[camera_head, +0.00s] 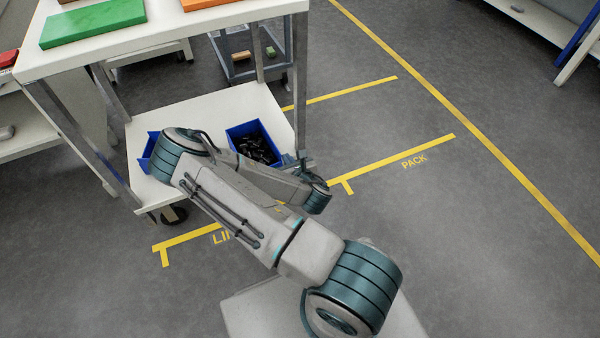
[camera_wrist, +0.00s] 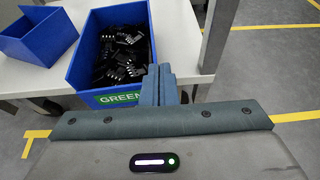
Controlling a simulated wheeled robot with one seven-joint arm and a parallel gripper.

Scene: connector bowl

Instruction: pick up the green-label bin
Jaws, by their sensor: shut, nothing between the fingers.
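The green-label bin (camera_wrist: 84,64) is a blue open-top box full of black connector parts, with a green label (camera_wrist: 119,98) on its near wall in the wrist view. In the head view the bin (camera_head: 236,131) stands on the cart's white lower shelf, partly behind my arm. My gripper (camera_wrist: 158,70) is shut and empty. In the wrist view its fingertips overlap the near right corner of the bin; I cannot tell whether they touch it. In the head view the fingers are hard to make out behind my arm.
A second blue bin (camera_wrist: 38,38) stands left of it on the lower shelf (camera_head: 150,196), apart from it. A metal cart leg (camera_wrist: 217,35) rises close to the right of my gripper. Floor at right is clear.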

